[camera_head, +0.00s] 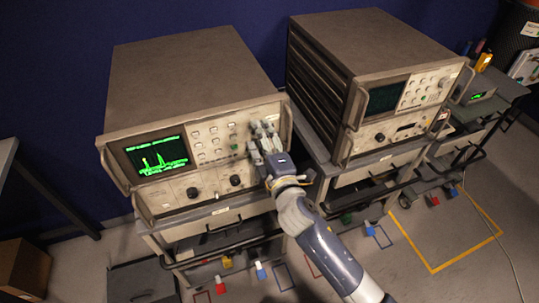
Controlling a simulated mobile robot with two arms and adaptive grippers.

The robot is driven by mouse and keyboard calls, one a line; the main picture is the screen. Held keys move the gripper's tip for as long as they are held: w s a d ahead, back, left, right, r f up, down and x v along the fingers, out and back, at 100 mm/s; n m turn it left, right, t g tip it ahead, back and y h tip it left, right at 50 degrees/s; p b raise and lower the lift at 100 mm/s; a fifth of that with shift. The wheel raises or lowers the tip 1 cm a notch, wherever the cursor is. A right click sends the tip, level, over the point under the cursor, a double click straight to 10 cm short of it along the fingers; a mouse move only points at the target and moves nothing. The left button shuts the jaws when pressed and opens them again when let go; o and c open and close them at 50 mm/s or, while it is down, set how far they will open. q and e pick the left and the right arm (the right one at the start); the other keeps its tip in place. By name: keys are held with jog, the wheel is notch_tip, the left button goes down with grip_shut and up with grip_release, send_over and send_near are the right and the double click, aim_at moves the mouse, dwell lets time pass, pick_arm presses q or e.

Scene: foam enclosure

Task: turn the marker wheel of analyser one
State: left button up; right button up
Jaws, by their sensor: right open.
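A beige analyser (190,75) with a lit green trace on its screen (157,156) stands on a cart at the left; I cannot read a label marking it as analyser one. Its front panel has several small buttons and two dark knobs, a left knob (194,192) and a right knob (235,180). My right gripper (262,135) is open at the right end of this panel, with its fingers close to the panel. Contact cannot be told. The gripper covers part of the panel, and I cannot make out which control is the marker wheel. My left gripper is out of view.
A second analyser (385,40) with a dark screen stands on another cart at the right. A small device with a green display (482,96) is farther right. Yellow tape (432,270) marks the floor. A brown box (22,268) sits at the lower left.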

jog(key=v, duration=1)
jog(key=shift+s, duration=0.25)
